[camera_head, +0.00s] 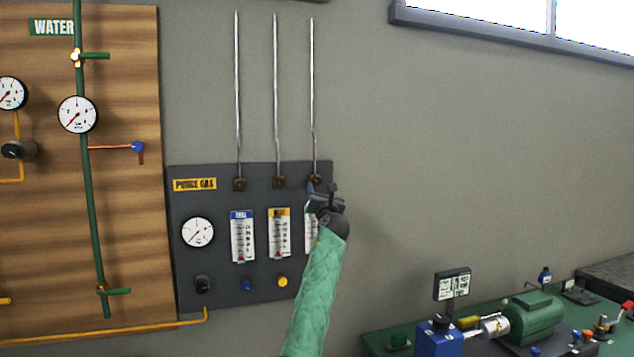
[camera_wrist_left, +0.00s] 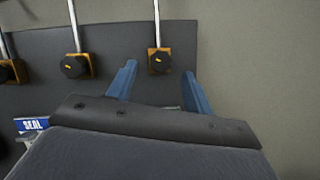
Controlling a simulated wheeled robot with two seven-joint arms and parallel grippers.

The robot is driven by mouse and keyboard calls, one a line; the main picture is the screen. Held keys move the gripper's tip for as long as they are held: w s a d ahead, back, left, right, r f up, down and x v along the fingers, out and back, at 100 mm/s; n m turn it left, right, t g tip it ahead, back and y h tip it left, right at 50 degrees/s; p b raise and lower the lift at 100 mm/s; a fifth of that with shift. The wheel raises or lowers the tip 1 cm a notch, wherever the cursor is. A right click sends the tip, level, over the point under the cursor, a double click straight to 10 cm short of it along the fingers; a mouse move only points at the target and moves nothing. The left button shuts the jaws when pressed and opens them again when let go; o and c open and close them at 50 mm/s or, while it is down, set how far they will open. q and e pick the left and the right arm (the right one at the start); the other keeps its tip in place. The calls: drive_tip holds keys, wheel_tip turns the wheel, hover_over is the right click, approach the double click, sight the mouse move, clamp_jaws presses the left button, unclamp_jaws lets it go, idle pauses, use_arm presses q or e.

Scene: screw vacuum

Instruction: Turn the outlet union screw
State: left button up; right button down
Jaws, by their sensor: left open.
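Three union screws sit in a row along the top of the dark purge gas panel (camera_head: 217,286), each under a thin metal tube. In the head view they are the left screw (camera_head: 239,184), the middle screw (camera_head: 278,182) and the right screw (camera_head: 315,179). My left gripper (camera_head: 318,190) is just below the right one. In the left wrist view, that right screw (camera_wrist_left: 159,61) is a black knob on an orange-brown block, between and beyond the two blue fingers (camera_wrist_left: 160,88). The fingers are apart and empty. My right gripper is not in view.
The panel carries a gauge (camera_head: 198,232), flowmeters (camera_head: 243,236) and small knobs below; my left arm hides part of the right flowmeter. A wooden water board (camera_head: 125,230) stands left. A green bench with a motor (camera_head: 533,317) is at lower right. The wall right of the panel is bare.

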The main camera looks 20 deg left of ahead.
sight(317, 183)
use_arm(q)
drive_tip(key=shift+p+x, duration=0.7)
drive_tip(key=shift+x, duration=2.1)
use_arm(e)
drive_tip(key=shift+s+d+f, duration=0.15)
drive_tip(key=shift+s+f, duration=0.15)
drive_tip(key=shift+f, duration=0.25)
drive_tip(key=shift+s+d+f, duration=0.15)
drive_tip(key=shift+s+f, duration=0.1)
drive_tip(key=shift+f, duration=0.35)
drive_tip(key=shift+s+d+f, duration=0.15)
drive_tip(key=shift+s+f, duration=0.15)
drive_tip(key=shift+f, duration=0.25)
use_arm(q)
drive_tip(key=shift+f, duration=0.1)
drive_tip(key=c, duration=1)
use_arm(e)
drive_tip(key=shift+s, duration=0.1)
